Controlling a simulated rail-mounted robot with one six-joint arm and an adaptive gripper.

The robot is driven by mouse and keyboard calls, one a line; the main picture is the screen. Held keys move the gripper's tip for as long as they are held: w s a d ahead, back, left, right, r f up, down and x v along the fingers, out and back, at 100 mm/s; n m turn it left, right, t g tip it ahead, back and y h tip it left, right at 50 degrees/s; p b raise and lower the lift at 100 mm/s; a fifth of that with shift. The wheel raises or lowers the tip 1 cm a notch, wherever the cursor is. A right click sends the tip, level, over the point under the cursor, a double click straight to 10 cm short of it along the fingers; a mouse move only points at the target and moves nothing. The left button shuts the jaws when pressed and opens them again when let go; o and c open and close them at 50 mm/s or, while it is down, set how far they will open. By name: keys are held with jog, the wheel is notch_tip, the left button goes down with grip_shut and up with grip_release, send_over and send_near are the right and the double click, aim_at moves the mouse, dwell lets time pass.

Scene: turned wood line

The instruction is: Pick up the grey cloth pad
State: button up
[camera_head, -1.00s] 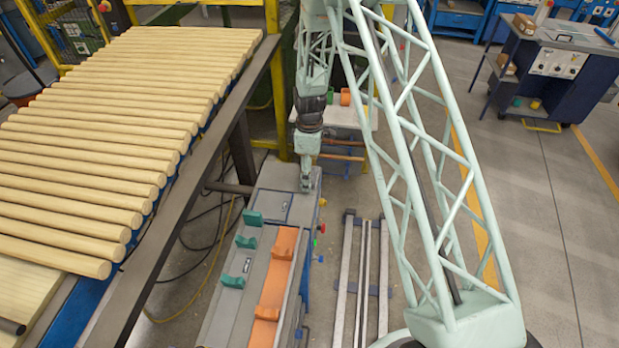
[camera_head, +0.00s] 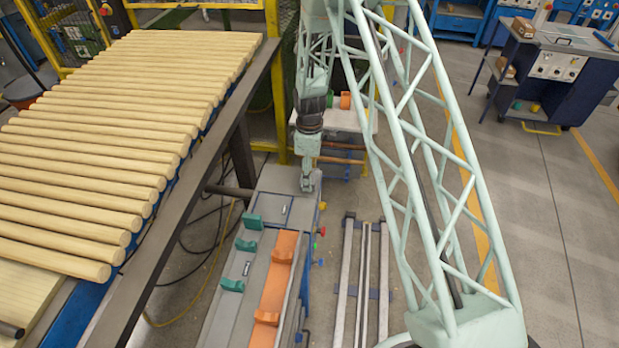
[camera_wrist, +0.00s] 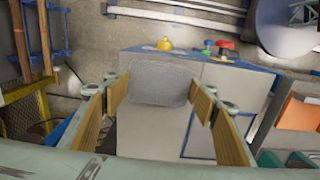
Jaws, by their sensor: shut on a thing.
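The grey cloth pad (camera_wrist: 160,84) shows in the wrist view as a light grey, rounded rectangle. It lies between the two wood-coloured fingers of my gripper (camera_wrist: 160,90), whose tips meet its left and right edges. My gripper is shut on the pad. In the head view my gripper (camera_head: 307,186) is at the far end of the grey bench top (camera_head: 290,181), and I cannot make out the pad there. I cannot tell whether the pad touches the bench top or is held just above it.
Green holders (camera_head: 246,244) and orange holders (camera_head: 282,254) stand on the near part of the bench. A yellow knob (camera_wrist: 165,44) and red and green buttons are on its side. Wooden rods (camera_head: 120,120) lie on a rack at left. Metal rails (camera_head: 364,270) lie on the floor at right.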

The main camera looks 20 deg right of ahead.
jog(key=shift+r, duration=1.35)
jog(key=s+r+b, duration=0.1)
jog(key=s, duration=1.5)
jog(key=shift+r, duration=0.25)
jog(key=shift+o, duration=0.9)
jog(key=shift+c, duration=0.4)
